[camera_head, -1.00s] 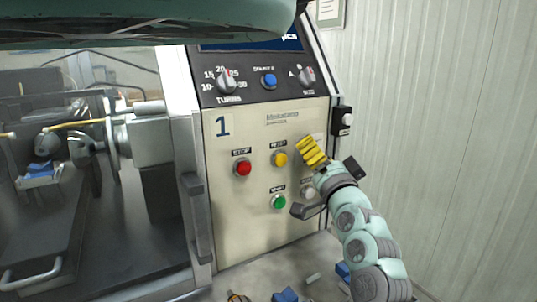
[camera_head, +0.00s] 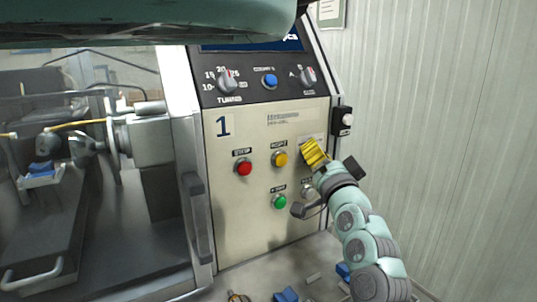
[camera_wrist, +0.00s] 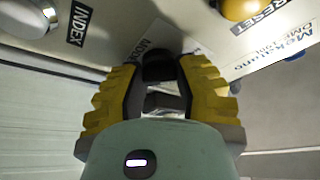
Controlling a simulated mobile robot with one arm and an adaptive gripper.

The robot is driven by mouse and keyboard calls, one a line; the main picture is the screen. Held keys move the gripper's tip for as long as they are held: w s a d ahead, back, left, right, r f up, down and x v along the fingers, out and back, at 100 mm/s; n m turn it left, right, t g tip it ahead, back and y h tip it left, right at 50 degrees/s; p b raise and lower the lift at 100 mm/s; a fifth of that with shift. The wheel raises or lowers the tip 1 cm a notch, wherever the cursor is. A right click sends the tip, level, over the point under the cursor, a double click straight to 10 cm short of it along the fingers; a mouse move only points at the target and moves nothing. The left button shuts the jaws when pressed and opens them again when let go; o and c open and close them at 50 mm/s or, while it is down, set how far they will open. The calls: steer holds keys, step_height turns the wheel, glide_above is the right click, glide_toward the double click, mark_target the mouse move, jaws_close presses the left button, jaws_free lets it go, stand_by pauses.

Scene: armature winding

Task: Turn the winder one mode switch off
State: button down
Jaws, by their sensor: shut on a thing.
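The winder one mode switch is a black knob (camera_wrist: 160,68) on the cream front panel, beside a partly covered label reading "MOD". My gripper (camera_wrist: 160,88) has its two yellow ridged fingers on either side of this knob, shut on it. In the head view my gripper (camera_head: 314,153) is at the right side of the panel and hides the switch. The direction the knob points cannot be made out.
The panel also carries a yellow reset button (camera_head: 280,158), a red stop button (camera_head: 243,168) and a green button (camera_head: 279,201). A black-and-white side switch (camera_head: 343,121) is mounted at the panel's right edge.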

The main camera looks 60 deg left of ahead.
steer(key=shift+r+m+p, duration=0.1)
steer(key=shift+m+p, duration=0.35)
steer(key=shift+m, duration=0.05)
steer(key=m+h+p, duration=0.2)
steer(key=m+p, duration=0.2)
steer(key=m+h+p, duration=0.1)
steer(key=m+p, duration=0.3)
steer(key=shift+m+t+h+p, duration=0.3)
steer(key=shift+h, duration=0.1)
steer(key=shift+f, duration=0.2)
steer(key=c, duration=0.6)
jaws_free()
steer(key=shift+r, duration=0.1)
